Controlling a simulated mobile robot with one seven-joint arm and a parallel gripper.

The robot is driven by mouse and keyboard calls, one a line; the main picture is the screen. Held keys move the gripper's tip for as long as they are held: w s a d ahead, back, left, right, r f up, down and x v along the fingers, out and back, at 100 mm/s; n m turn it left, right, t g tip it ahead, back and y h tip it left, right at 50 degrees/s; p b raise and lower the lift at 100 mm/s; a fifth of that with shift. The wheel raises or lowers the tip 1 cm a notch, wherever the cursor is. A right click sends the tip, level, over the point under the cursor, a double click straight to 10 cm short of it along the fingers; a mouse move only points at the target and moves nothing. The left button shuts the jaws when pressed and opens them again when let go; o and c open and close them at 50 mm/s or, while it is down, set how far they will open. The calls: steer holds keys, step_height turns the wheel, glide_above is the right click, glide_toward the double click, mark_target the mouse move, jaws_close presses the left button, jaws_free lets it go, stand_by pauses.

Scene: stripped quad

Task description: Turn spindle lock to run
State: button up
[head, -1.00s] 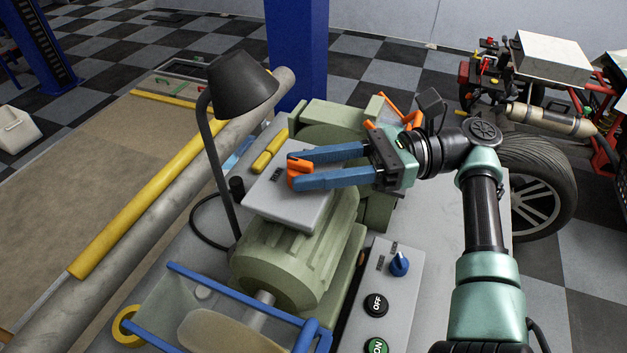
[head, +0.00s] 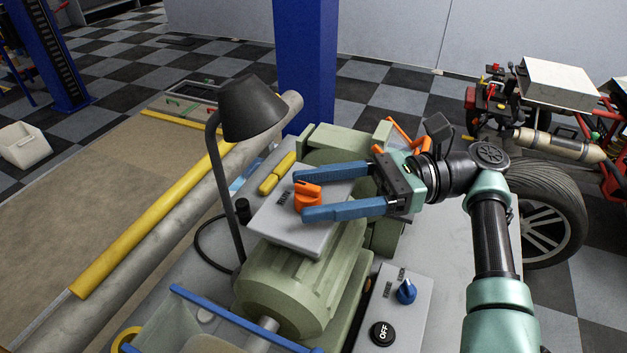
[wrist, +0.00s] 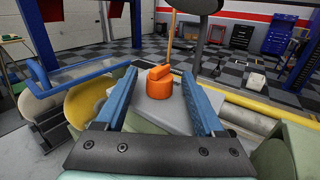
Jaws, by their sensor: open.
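An orange knob (head: 307,198) stands on a grey box top (head: 310,232) on the green motor, beside small dark lettering too small to read surely. I take it for the spindle lock. My gripper (head: 301,195) is open, its blue fingers on either side of the knob. A blue knob (head: 405,291) sits on a separate grey switch panel.
A black lamp (head: 252,108) stands left of the motor (head: 300,285). The switch panel has a black OFF button (head: 382,333). A blue column (head: 305,70) rises behind the bench.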

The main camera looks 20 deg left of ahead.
steer(key=shift+r+p, duration=0.15)
steer(key=shift+p, duration=0.3)
steer(key=shift+r+m+t+y+p, duration=0.25)
steer(key=shift+t+y+p, duration=0.2)
steer(key=shift+p, duration=0.7)
steer(key=shift+m+t+p, duration=0.25)
steer(key=shift+p, duration=0.35)
steer(key=m+t+p, duration=0.1)
steer(key=p, duration=0.2)
steer(key=shift+s+y, duration=0.15)
steer(key=shift+y, duration=0.2)
